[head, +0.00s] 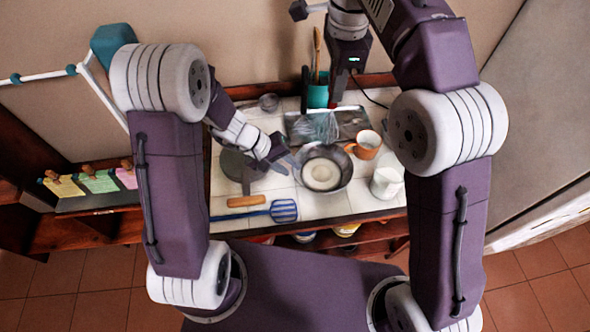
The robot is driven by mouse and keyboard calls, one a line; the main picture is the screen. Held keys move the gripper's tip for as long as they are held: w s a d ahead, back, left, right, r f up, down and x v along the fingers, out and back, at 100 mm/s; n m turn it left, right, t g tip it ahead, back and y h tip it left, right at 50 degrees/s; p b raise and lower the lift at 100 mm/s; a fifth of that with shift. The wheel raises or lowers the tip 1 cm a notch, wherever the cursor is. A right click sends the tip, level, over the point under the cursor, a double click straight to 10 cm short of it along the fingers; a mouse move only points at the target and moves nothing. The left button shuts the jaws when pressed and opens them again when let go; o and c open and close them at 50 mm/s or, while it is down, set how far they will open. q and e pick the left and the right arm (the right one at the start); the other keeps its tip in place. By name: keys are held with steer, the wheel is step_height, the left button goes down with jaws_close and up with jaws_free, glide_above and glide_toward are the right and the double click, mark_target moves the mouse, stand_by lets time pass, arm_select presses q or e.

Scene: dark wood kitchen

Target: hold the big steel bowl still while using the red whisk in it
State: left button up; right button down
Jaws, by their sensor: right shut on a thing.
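The big steel bowl (341,184) stands on the pale tiled counter, with a round pale content inside. My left gripper (287,164) is at the bowl's left side, close to the rim. Its fingers look apart; whether they touch the rim is too small to tell. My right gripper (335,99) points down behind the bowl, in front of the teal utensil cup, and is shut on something. Thin pale wires (323,126) show below it, over the dark tray, and look like the whisk. I see no red handle clearly.
An orange mug (368,144) and a white jar (386,183) stand right of the bowl. A dark tray (353,120) lies behind it. The teal cup (317,96) stands at the back.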

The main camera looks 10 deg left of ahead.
mark_target(297, 172)
arm_select(q)
steer(key=x, duration=0.4)
steer(key=shift+d+f, duration=0.1)
steer(key=shift+f, duration=0.3)
arm_select(e)
steer(key=shift+a, duration=0.1)
arm_select(q)
steer(key=shift+w+d+f, duration=0.15)
steer(key=shift+d+f, duration=0.15)
steer(key=shift+f, duration=0.1)
jaws_close()
stand_by(0.6)
